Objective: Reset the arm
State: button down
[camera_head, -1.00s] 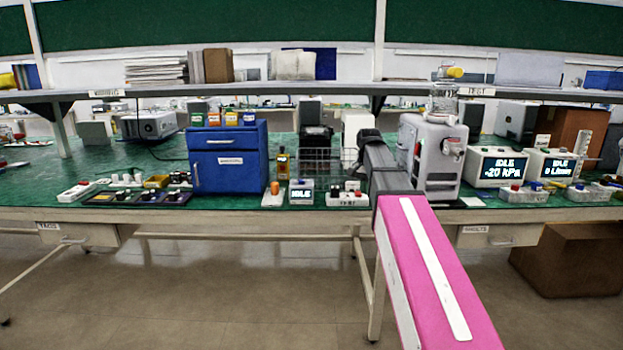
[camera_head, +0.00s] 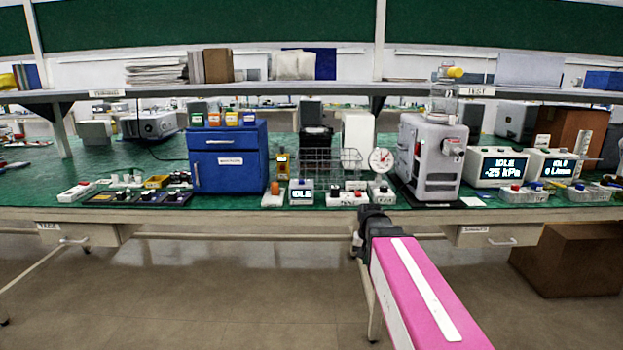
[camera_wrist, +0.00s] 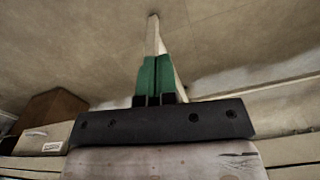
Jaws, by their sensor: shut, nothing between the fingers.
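My gripper shows in the wrist view (camera_wrist: 155,75) with its two green fingers together and nothing between them. It points down toward the floor, in front of a pale bench leg. In the head view my arm, with its pink link, reaches in from the lower right. Its dark wrist end is at the bench's front edge, and the fingers are too small there to make out clearly. The bench (camera_head: 230,214) has a green top with a wooden front edge.
On the bench stand a blue drawer cabinet (camera_head: 228,170), a grey machine (camera_head: 437,150), a round dial gauge (camera_head: 381,160) and small control boxes (camera_head: 301,192). Two display units (camera_head: 498,167) stand at right. A brown box (camera_head: 580,262) is under the bench. The floor in front is clear.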

jog(key=s+f+n, duration=0.2)
jog(key=s+f, duration=0.8)
jog(key=f, duration=0.1)
jog(key=shift+s, duration=0.35)
jog(key=shift+f, duration=0.1)
